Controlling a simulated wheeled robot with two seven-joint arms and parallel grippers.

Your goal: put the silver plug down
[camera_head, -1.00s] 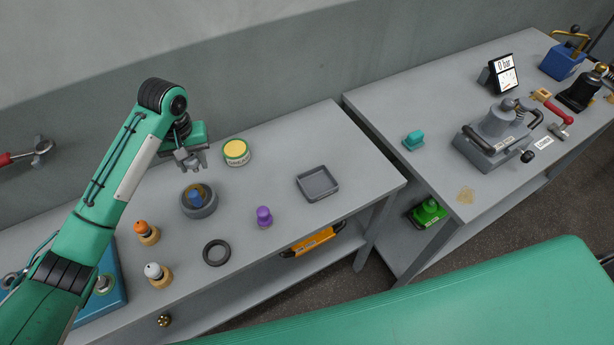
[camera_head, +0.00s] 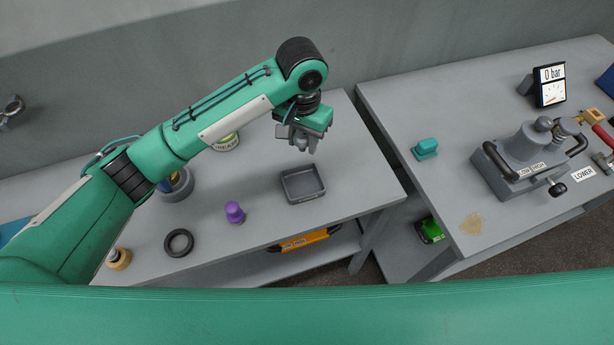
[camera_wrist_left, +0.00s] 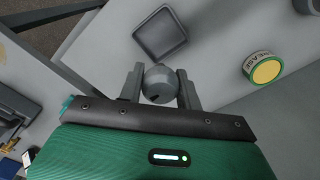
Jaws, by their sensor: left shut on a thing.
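The silver plug (camera_wrist_left: 160,83) is a round grey piece between the two fingers of my left gripper (camera_wrist_left: 160,90) in the left wrist view. My left gripper also shows in the head view (camera_head: 302,145), shut and pointing down above the table. There the plug is hard to tell from the grey fingers. My right gripper is in neither view.
A square grey tray (camera_head: 303,197), empty, lies near the gripper; it also shows in the wrist view (camera_wrist_left: 160,34). A purple-topped plug (camera_head: 234,212), a dark ring (camera_head: 179,243) and a grease tin (camera_wrist_left: 265,69) stand around. A second bench with a teal block (camera_head: 426,148) is at right.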

